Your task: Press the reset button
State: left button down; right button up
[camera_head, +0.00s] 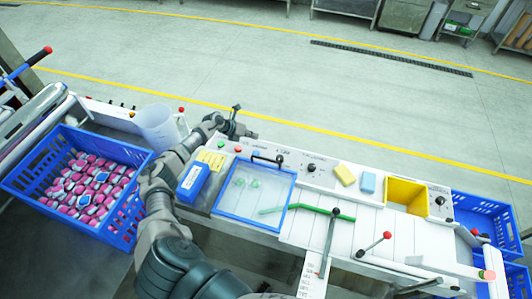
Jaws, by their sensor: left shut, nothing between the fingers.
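My left arm comes up past the panel's left end. My left gripper (244,131) is shut and empty, just behind the panel's back edge, beyond the buttons and apart from them. My right gripper does not show.
A blue crate (118,232) of pink-and-white items stands left, near a clear jug (157,128). A blue box (193,182) and a blue-framed window (252,222) lie close to my arm. Red-knobbed levers (374,244) stick up at right. The floor behind is free.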

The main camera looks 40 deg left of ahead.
aim_at(255, 153)
pick_arm(q)
notch_tip(255, 153, down, 8)
jog(key=b, duration=0.6)
jog(key=shift+w+r, duration=0.1)
jog(key=shift+r, duration=0.05)
jog(key=shift+d+f+b, duration=0.1)
jog(key=shift+f+b, duration=0.2)
jog(key=shift+b, duration=0.15)
jog(key=shift+d+f, duration=0.1)
jog(key=shift+d, duration=0.15)
jog(key=shift+a, duration=0.2)
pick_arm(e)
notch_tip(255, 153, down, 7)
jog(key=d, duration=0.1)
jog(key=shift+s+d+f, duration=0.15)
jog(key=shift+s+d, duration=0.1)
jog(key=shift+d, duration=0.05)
